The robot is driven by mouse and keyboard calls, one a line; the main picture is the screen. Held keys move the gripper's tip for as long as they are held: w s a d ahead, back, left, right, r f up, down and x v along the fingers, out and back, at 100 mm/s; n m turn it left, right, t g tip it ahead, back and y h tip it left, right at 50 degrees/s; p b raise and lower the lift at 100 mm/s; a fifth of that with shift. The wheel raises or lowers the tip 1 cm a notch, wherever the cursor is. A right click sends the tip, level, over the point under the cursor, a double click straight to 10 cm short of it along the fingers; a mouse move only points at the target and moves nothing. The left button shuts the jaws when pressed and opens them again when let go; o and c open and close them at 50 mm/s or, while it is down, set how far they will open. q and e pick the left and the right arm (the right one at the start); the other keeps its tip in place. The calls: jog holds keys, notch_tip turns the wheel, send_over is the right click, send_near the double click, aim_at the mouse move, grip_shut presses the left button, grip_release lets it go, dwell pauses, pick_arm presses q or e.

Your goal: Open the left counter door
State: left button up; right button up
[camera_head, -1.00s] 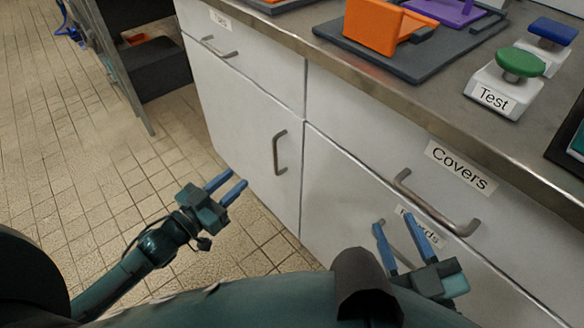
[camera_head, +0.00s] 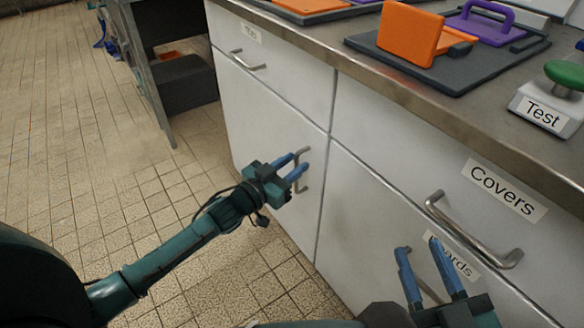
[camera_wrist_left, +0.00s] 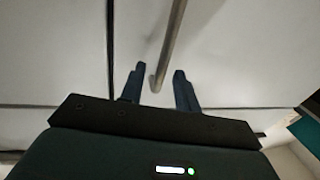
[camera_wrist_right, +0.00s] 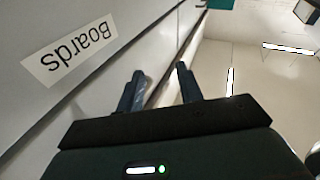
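The left counter door (camera_head: 262,130) is a closed white panel below the drawer at the left end of the counter. Its upright metal handle (camera_head: 303,186) is partly hidden behind my left gripper (camera_head: 297,168). My left gripper is open at the handle, with its two blue fingers pointing at the door. In the left wrist view the handle (camera_wrist_left: 170,45) runs between the open fingers (camera_wrist_left: 158,85), its end near the fingertips; I cannot tell whether they touch.
A drawer handle (camera_head: 475,232) labelled Covers sticks out above my right gripper. The counter top (camera_head: 330,42) carries an orange block (camera_head: 408,35), a purple handle (camera_head: 487,18) and a Test button (camera_head: 545,112). Tiled floor (camera_head: 120,200) on the left is clear.

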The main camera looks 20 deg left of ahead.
pick_arm(q)
jog(key=shift+w, duration=0.1)
jog(key=shift+c, duration=0.5)
grip_shut()
